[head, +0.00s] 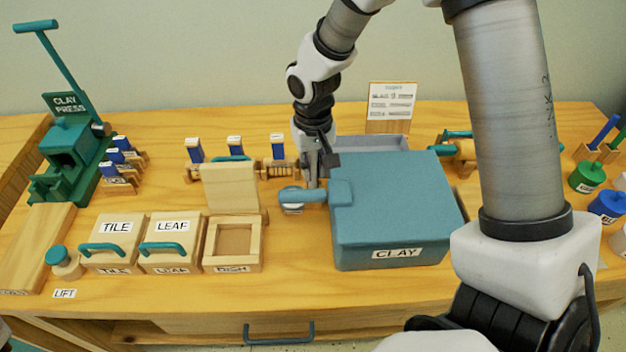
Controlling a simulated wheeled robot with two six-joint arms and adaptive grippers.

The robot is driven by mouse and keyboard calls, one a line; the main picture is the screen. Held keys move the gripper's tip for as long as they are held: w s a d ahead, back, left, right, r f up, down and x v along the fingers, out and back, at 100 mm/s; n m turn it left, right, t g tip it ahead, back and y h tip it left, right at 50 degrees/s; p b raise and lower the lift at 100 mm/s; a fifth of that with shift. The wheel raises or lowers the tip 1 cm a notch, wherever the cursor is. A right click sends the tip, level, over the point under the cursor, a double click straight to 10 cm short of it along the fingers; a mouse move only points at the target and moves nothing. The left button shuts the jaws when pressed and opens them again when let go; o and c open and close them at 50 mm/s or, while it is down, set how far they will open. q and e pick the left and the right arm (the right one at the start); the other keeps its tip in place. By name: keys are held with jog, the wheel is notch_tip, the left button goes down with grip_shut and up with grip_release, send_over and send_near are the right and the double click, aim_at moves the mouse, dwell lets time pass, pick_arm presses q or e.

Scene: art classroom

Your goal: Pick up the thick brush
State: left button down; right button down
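I cannot tell for sure which thing is the thick brush. A blue stick-like handle (604,131) and a green one (619,139) stand tilted in wooden holders at the far right; they may be brush handles. I see nothing clearly held. My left gripper is not in view.
The wooden table (330,280) holds a green clay press (70,150), TILE (117,262) and LEAF (172,262) boxes, an open tray (232,263) and small blue-topped tools on stands (195,150). A card (391,100) stands at the back. Paint pots (587,177) line the right.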

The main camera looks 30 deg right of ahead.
dwell(0.3)
notch_tip(320, 180, up, 10)
jog(key=shift+w, duration=0.1)
dwell(1.7)
